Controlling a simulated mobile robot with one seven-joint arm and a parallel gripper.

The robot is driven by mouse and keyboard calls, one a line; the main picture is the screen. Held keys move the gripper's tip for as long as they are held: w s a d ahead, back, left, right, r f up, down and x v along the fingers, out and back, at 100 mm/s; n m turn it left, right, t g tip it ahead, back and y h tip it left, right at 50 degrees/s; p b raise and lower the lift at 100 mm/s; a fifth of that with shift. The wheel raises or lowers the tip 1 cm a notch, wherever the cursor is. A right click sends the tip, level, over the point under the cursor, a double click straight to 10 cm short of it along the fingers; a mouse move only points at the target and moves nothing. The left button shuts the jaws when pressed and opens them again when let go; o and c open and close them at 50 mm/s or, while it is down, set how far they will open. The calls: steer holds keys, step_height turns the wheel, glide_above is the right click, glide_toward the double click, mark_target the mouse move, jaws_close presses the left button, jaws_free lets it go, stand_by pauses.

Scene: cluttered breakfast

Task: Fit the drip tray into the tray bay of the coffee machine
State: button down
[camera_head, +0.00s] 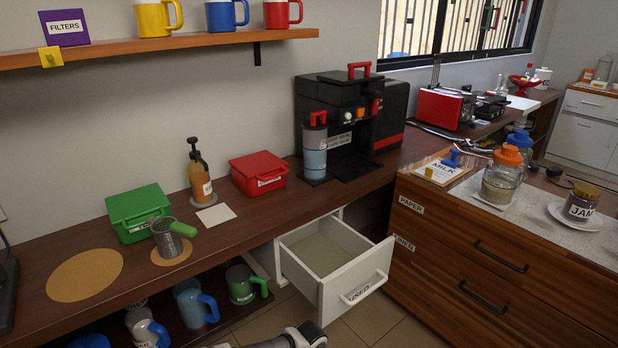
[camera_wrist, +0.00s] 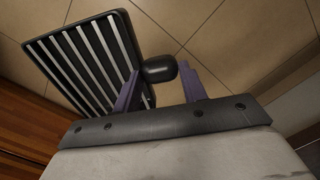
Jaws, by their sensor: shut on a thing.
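The drip tray (camera_wrist: 85,62), black-rimmed with pale slats, is in the wrist view at upper left. My gripper (camera_wrist: 161,76) is shut on the tray's dark knob-like handle (camera_wrist: 159,69), and the tray hangs tilted above the tiled floor. The coffee machine (camera_head: 385,101), black with red parts, stands on the wooden counter in the head view. Its low front, where the tray bay would lie, is dark (camera_head: 352,164), and the bay's opening cannot be made out clearly. The tray and my gripper do not show in the head view.
A grey canister (camera_head: 315,150) stands at the machine's left front. A red box (camera_head: 259,173) is further left. The open drawer (camera_head: 332,278) juts out below the counter. A wooden cabinet (camera_head: 480,255) stands at the right. Tiled floor (camera_head: 378,322) is free in front.

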stand_by(0.4)
stand_by(1.6)
steer(key=shift+w+r, duration=0.15)
steer(key=w+r, duration=0.4)
steer(key=r, duration=0.1)
steer(key=shift+w+r, duration=0.15)
steer(key=shift+r, duration=0.05)
stand_by(1.0)
stand_by(0.6)
steer(key=s+f, duration=0.4)
steer(key=f, duration=0.1)
steer(key=shift+s+f, duration=0.35)
steer(key=shift+w+r, duration=0.1)
steer(key=shift+w, duration=0.05)
